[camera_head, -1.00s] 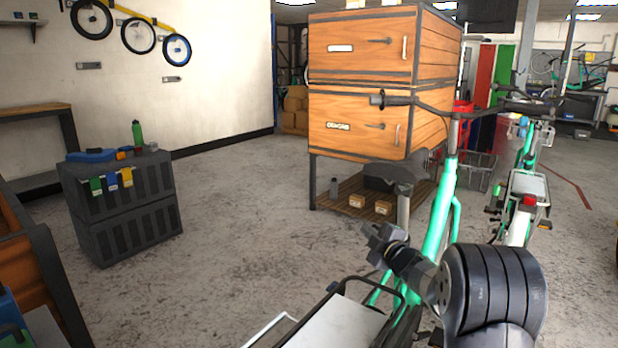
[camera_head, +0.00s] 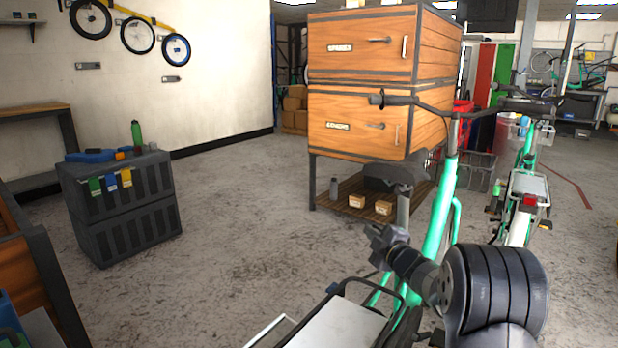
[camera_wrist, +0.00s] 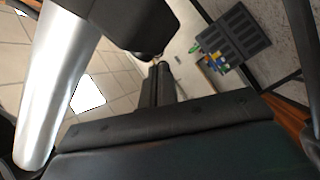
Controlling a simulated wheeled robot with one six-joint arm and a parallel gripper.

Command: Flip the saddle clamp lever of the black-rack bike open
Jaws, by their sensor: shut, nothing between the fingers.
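The near green bike (camera_head: 437,222) has a dark saddle (camera_head: 392,175) on a grey seat post (camera_head: 403,212). A rack with a pale plate (camera_head: 345,328) and a black hoop lies behind it. My gripper (camera_head: 378,236) is beside the lower seat post in the head view. In the wrist view my gripper (camera_wrist: 161,72) has its fingers together with nothing between them. A silver tube (camera_wrist: 62,85), likely the seat post, runs along the left. A dark part (camera_wrist: 135,20) with a rounded end sits just above the fingertips. I cannot make out the clamp lever clearly.
Stacked wooden boxes (camera_head: 360,125) on a stand are behind the bike. Stacked grey crates (camera_head: 125,225) with coloured tags stand at left. Another green bike (camera_head: 525,190) stands at right. The floor (camera_head: 235,250) between the crates and the near bike is clear.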

